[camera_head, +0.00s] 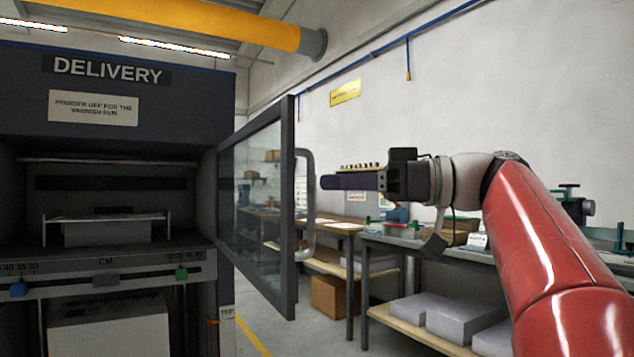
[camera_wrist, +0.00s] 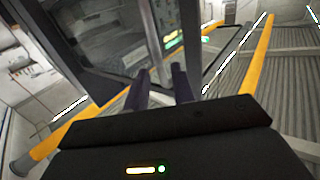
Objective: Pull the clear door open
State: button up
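The clear door (camera_head: 255,190) has a dark frame and stands swung out from the right side of the dark DELIVERY unit (camera_head: 110,150). A grey vertical bar handle (camera_head: 308,205) is on its free edge. My gripper (camera_head: 324,182) points left, just right of the handle, with a small gap in the picture; the depth between them is hard to tell.
Inside the unit is a shelf with a white-edged tray (camera_head: 105,217). A workbench (camera_head: 420,245) with tools and boxes runs behind and below my arm on the right. Floor with a yellow line (camera_head: 252,338) shows below the door.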

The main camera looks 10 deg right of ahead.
jog(key=shift+v, duration=1.65)
jog(key=shift+a, duration=0.1)
jog(key=s+a+f+m+t+h, duration=0.15)
jog(key=f+m+h, duration=0.35)
jog(key=f, duration=0.7)
jog(key=s+a+f+m+h, duration=0.1)
jog(key=s+f+m+h, duration=0.2)
jog(key=f+m, duration=0.6)
jog(key=s+d+f+h, duration=0.1)
jog(key=s+f+h, duration=0.2)
jog(key=f, duration=0.5)
jog(key=s+d+f+h, duration=0.1)
jog(key=s+f+h, duration=0.2)
jog(key=f, duration=0.5)
jog(key=s+d+f+g+h, duration=0.1)
jog(key=s+d+f+h, duration=0.1)
jog(key=f, duration=0.7)
jog(key=s+h, duration=0.1)
jog(key=s, duration=0.1)
jog(key=shift+s, duration=0.3)
